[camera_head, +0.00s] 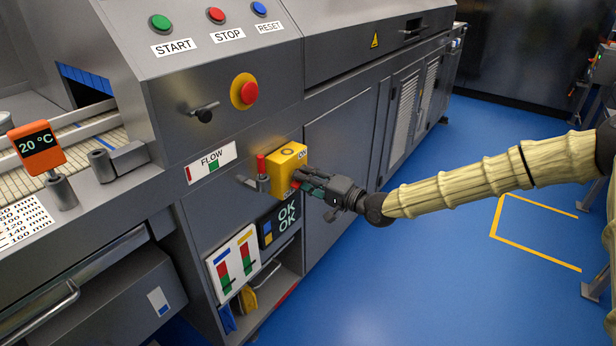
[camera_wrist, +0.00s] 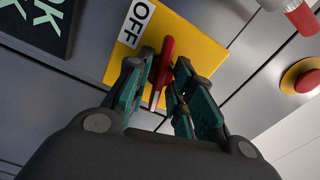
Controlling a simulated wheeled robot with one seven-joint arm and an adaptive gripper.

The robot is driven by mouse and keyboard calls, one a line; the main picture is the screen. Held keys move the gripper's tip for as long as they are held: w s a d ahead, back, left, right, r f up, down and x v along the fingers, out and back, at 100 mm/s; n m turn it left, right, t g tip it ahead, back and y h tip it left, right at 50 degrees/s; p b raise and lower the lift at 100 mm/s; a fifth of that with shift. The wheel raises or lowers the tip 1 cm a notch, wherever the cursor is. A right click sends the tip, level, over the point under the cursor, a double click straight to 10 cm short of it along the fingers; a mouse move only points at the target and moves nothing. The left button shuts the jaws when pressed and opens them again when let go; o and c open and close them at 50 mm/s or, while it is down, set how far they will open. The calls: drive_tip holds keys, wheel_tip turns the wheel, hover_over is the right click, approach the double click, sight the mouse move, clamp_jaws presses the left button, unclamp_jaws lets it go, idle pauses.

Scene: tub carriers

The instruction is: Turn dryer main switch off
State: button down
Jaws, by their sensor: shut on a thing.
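The dryer main switch is a yellow box (camera_head: 286,160) on the grey machine's front panel, with a red handle (camera_wrist: 162,72). The yellow plate (camera_wrist: 192,52) also shows in the wrist view, with a white OFF label (camera_wrist: 137,22) close to the handle's tip. My gripper (camera_head: 300,181) is at the front of the switch box. In the wrist view its teal-padded fingers (camera_wrist: 160,90) are closed around the red handle, one on each side. In the head view my gripper hides most of the handle.
A red-topped lever (camera_head: 262,170) sticks out just left of the switch. A red stop button (camera_head: 249,92) on a yellow ring is above it. An OK display (camera_head: 281,220) is below. Blue floor to the right is clear.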

drive_tip(key=shift+w+r+m, duration=0.1)
drive_tip(key=shift+r+m, duration=0.1)
drive_tip(key=shift+m, duration=0.45)
drive_tip(key=shift+w+r+m, duration=0.1)
drive_tip(key=shift+r+m, duration=0.1)
drive_tip(key=shift+m, duration=0.45)
drive_tip(key=shift+p, duration=0.3)
drive_tip(key=c, duration=1.2)
unclamp_jaws()
drive_tip(key=shift+f, duration=0.1)
drive_tip(key=shift+o, duration=0.2)
drive_tip(key=shift+f, duration=0.2)
drive_tip(key=shift+s+d, duration=0.1)
drive_tip(key=v, duration=1.1)
drive_tip(key=shift+s+d, duration=0.2)
drive_tip(key=shift+d, duration=0.15)
